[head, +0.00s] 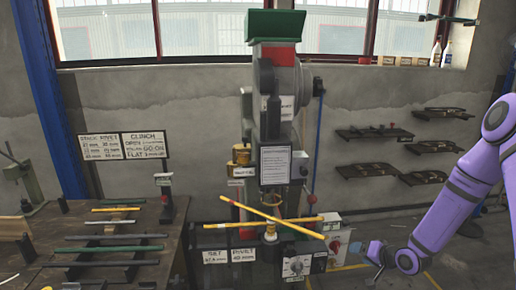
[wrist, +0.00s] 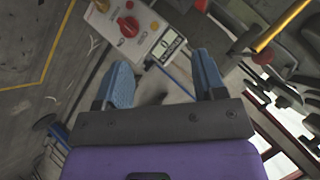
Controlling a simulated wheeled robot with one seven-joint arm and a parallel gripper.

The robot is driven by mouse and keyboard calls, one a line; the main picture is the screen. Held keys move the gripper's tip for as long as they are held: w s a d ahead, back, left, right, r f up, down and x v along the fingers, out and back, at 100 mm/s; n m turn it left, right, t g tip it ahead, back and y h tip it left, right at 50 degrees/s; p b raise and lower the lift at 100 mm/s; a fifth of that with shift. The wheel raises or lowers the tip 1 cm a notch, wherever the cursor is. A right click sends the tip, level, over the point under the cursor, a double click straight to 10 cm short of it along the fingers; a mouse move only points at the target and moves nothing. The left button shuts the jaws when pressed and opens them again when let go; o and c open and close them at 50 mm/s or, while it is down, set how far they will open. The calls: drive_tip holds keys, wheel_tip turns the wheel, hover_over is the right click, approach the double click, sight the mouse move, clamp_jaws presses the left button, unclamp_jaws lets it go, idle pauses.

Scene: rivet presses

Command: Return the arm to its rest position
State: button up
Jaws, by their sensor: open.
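My purple arm (head: 446,208) comes in from the right in the head view. My gripper (head: 372,254) is at its lower end, right of the press and close to the control box (head: 338,244). In the wrist view my gripper (wrist: 166,80) has two blue fingers spread apart with nothing between them. The control box, with a red knob (wrist: 128,27), lies beyond the fingertips there. I cannot tell the exact gap to it.
The rivet press (head: 274,130) stands at the centre, with crossed yellow rods (head: 284,222) at its front. A workbench (head: 100,262) with rods on racks is at left. Wall shelves (head: 374,134) hang behind my arm. Open floor (wrist: 40,60) shows in the wrist view.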

drive_tip(key=s+d+r+n+g+h, duration=0.15)
drive_tip(key=s+r+h, duration=0.25)
drive_tip(key=r, duration=1)
drive_tip(key=s+r+n+g+h, duration=0.1)
drive_tip(key=s+r+n+h, duration=0.15)
drive_tip(key=r, duration=1.15)
drive_tip(key=s+a+r, duration=0.2)
drive_tip(key=s+r, duration=0.3)
drive_tip(key=s, duration=0.4)
drive_tip(key=s+a+r+g, duration=0.1)
drive_tip(key=s+r, duration=0.3)
drive_tip(key=s, duration=0.5)
drive_tip(key=s+a+r, duration=0.3)
drive_tip(key=s+r, duration=0.2)
drive_tip(key=s, duration=0.5)
drive_tip(key=shift+r+g, duration=0.3)
drive_tip(key=shift+g, duration=0.05)
drive_tip(key=shift+y, duration=0.25)
